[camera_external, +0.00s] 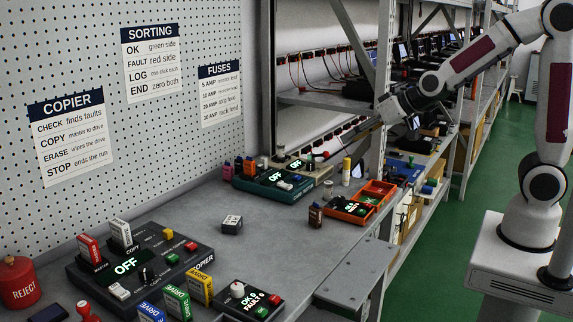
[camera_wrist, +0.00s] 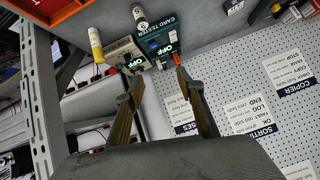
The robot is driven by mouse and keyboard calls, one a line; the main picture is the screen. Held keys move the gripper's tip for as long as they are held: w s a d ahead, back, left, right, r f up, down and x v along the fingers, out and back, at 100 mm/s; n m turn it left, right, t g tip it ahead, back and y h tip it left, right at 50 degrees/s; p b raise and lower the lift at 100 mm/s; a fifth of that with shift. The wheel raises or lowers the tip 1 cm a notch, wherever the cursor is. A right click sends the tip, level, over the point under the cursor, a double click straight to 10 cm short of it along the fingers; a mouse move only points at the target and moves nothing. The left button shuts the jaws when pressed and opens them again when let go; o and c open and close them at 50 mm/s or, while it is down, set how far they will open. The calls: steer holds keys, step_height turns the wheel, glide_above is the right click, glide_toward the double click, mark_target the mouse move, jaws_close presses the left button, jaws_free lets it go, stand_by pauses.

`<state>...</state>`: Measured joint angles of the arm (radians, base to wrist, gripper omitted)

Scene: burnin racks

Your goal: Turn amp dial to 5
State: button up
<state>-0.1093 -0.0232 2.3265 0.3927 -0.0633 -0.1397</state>
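A beige box (camera_external: 317,170) with a lit OFF display stands at the back of the bench, behind the teal card tester (camera_external: 262,188). The box (camera_wrist: 117,50) and the card tester (camera_wrist: 178,32) also show in the wrist view. I cannot pick out an amp dial or its numbers clearly in either view. My gripper (camera_external: 338,151) reaches down and left from the shelf side towards the beige box. In the wrist view my gripper (camera_wrist: 156,78) has its two long fingers well apart with nothing between them. The beige box lies beyond the fingertips, apart from them.
A metal rack post (camera_external: 380,80) stands close by my gripper. An orange tray (camera_external: 374,188), a small brown bottle (camera_external: 315,215) and a yellow-and-white cylinder (camera_external: 346,172) stand near the box. The copier (camera_external: 130,265) is at front left. The middle bench is mostly clear.

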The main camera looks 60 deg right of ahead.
steer(key=w+d+f+m+t+h, duration=0.1)
steer(key=w+d+f+h, duration=0.1)
steer(key=w+f, duration=0.5)
steer(key=m+t+h, duration=0.1)
steer(key=m+h, duration=0.1)
steer(key=h, duration=0.1)
glide_toward(312, 165)
steer(key=w, duration=0.1)
steer(key=shift+w+f+h, duration=0.2)
steer(key=shift+f+h, duration=0.3)
steer(key=shift+h, duration=0.1)
steer(key=shift+x, duration=3.9)
steer(key=shift+c, duration=0.5)
jaws_close()
